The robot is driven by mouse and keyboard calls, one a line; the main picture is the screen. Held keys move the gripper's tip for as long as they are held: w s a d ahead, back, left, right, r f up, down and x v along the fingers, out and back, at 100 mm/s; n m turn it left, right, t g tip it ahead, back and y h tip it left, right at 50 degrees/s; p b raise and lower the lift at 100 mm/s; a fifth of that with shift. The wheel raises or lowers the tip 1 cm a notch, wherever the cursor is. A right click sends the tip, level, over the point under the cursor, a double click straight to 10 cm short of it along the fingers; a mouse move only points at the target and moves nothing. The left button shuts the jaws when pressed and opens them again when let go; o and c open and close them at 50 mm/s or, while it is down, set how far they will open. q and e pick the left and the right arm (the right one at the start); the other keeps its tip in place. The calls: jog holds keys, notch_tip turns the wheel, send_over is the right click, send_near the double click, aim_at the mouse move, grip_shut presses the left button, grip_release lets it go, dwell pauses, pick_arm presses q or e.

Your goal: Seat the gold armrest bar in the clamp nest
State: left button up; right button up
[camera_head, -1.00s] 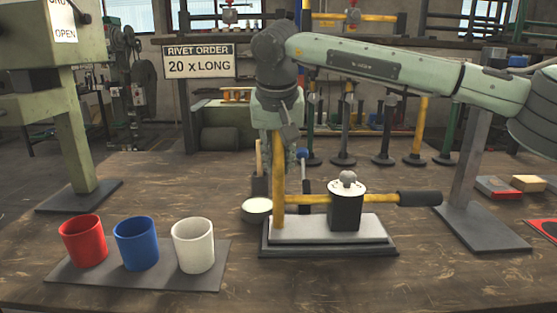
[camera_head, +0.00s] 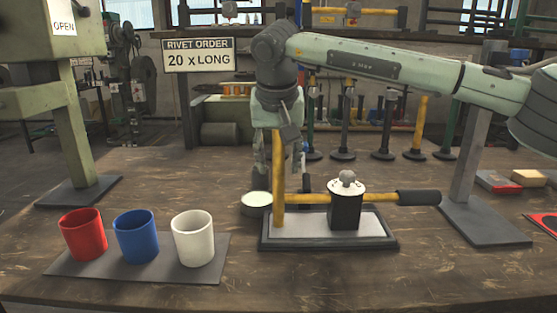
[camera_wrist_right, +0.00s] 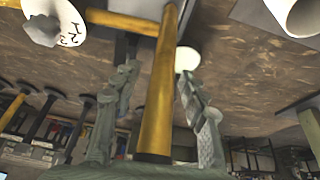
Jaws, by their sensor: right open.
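The gold armrest bar (camera_head: 278,187) has an upright leg and a level run that passes at the black clamp block (camera_head: 346,212) and ends in a black grip (camera_head: 418,197). A round white dial with a grey knob (camera_head: 347,180) tops the block. The light grey plate (camera_head: 305,228) lies inside a dark rimmed base (camera_head: 330,244). My right gripper (camera_head: 279,160) is open behind the upright leg. In the right wrist view its fingers (camera_wrist_right: 155,115) stand apart on both sides of the gold leg (camera_wrist_right: 161,85), with gaps showing. My left gripper is out of view.
Red (camera_head: 83,235), blue (camera_head: 135,237) and white (camera_head: 193,238) cups stand on a grey mat at the left. A small white-topped round dish (camera_head: 256,203) is beside the leg. A grey post (camera_head: 472,165) stands at the right. The front table is mostly clear.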

aim_at(278, 137)
jog(key=shift+r, duration=0.1)
jog(key=v, duration=1.2)
